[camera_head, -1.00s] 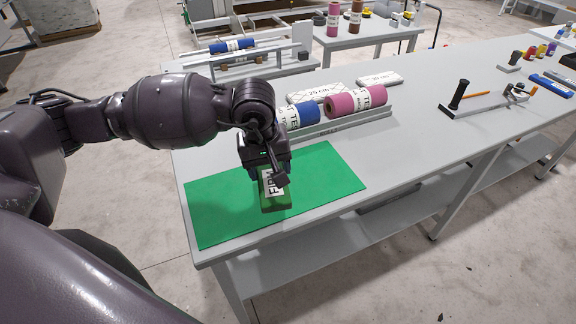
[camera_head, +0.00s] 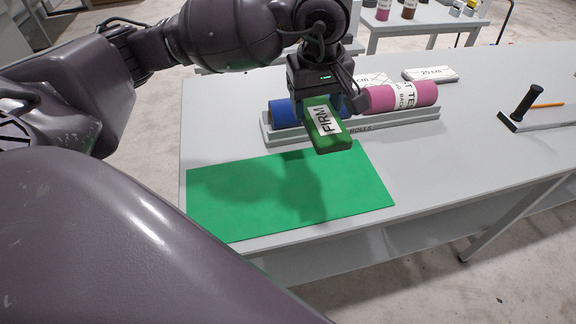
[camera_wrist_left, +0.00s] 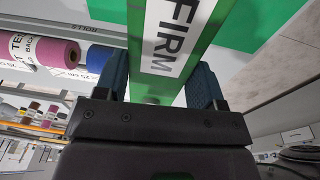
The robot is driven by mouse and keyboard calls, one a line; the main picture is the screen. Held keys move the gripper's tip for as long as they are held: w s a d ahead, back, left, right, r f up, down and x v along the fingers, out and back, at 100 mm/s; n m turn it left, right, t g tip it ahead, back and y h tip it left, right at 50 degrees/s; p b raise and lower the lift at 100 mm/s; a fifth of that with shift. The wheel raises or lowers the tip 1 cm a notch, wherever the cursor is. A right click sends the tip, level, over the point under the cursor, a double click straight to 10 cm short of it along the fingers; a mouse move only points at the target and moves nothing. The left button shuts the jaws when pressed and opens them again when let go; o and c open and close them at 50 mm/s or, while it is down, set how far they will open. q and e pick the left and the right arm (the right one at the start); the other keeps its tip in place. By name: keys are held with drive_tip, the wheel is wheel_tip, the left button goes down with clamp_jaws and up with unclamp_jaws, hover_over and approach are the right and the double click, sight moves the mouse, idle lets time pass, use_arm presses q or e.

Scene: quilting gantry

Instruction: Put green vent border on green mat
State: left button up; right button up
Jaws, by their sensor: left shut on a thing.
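The green mat (camera_head: 235,200) lies flat on the near left part of the grey table, with nothing on it. My left gripper (camera_head: 328,106) is shut on a green block (camera_head: 332,143) with a white label reading FIRM, the only green piece besides the mat. The block hangs tilted in the air over the mat's back edge, in front of the roll tray, and a shadow falls on the mat. In the left wrist view the block (camera_wrist_left: 150,88) sits between both fingers (camera_wrist_left: 158,85). My right gripper is not in view.
The grey tray (camera_head: 400,122) behind the mat holds a blue roll (camera_head: 283,113) and a pink roll (camera_head: 405,96). A white 25 cm piece (camera_head: 430,74) lies behind it. A black-handled tool (camera_head: 525,103) stands at right. The table between mat and tool is clear.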

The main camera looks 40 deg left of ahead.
sight(311, 182)
use_arm(q)
wheel_tip(311, 182, down, 20)
drive_tip(key=shift+w+r+b, duration=0.1)
drive_tip(key=shift+b, duration=0.65)
drive_tip(key=shift+f, duration=0.2)
drive_tip(key=o, duration=1.6)
drive_tip(key=shift+o, duration=0.2)
drive_tip(key=shift+r, duration=0.1)
wheel_tip(311, 182, up, 12)
drive_tip(key=s+p, duration=0.1)
drive_tip(key=shift+s+d, duration=0.15)
drive_tip(key=shift+d, duration=0.2)
drive_tip(key=shift+s, duration=0.1)
